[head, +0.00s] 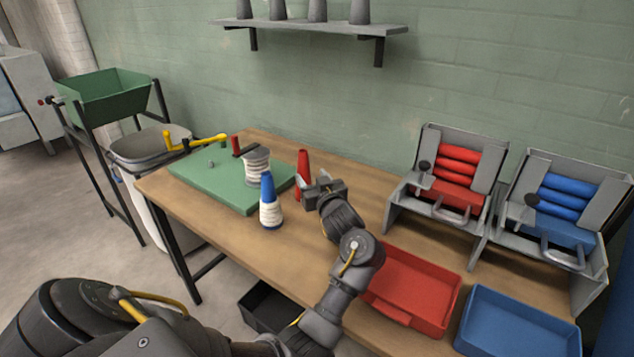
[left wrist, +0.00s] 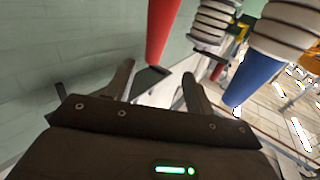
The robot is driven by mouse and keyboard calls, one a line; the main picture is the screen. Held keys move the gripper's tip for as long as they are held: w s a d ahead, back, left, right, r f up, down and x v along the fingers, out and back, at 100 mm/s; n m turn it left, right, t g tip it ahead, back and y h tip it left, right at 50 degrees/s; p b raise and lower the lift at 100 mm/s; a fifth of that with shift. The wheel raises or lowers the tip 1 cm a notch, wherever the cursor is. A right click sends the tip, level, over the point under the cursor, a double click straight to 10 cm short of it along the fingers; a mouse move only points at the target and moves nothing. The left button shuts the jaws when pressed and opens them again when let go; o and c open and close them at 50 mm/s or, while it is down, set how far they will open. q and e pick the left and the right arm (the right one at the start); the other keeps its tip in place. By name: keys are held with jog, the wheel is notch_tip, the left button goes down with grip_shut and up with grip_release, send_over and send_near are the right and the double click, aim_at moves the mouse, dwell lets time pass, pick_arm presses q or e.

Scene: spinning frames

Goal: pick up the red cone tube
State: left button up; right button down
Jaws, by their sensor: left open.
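The red cone tube (head: 304,162) stands upright on the table, bare of yarn, right of a blue cone wound with white yarn (head: 268,190). My left gripper (head: 307,184) is open at the red cone's right side, its fingers pointing toward it. In the left wrist view the red cone (left wrist: 162,28) shows just beyond the gap between the two spread fingers (left wrist: 157,74). I cannot tell whether it is between the fingertips; no grip on it shows. The gripper partly hides the cone's lower right in the head view. My right gripper is not in view.
A green board (head: 215,187) carries a white-wound bobbin (head: 257,165) and a yellow crank (head: 205,141). The blue cone also shows close by in the left wrist view (left wrist: 252,76). Red tray (head: 425,283), blue tray (head: 520,325) and two grey racks stand right. A shelf (head: 310,27) hangs above.

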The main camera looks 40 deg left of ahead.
aim_at(305, 158)
pick_arm(q)
jog(key=x, duration=0.5)
jog(key=shift+w+f, duration=0.1)
jog(key=shift+w, duration=0.35)
jog(key=shift+a+r, duration=0.2)
jog(key=shift+a, duration=0.15)
jog(key=x, duration=0.3)
jog(key=p+x, duration=0.1)
jog(key=shift+w+a+r, duration=0.1)
jog(key=shift+w+r, duration=0.15)
jog(key=shift+w, duration=0.1)
jog(key=shift+w+a, duration=0.1)
jog(key=shift+a, duration=0.1)
jog(key=c, duration=0.8)
grip_shut()
jog(key=shift+r, duration=0.1)
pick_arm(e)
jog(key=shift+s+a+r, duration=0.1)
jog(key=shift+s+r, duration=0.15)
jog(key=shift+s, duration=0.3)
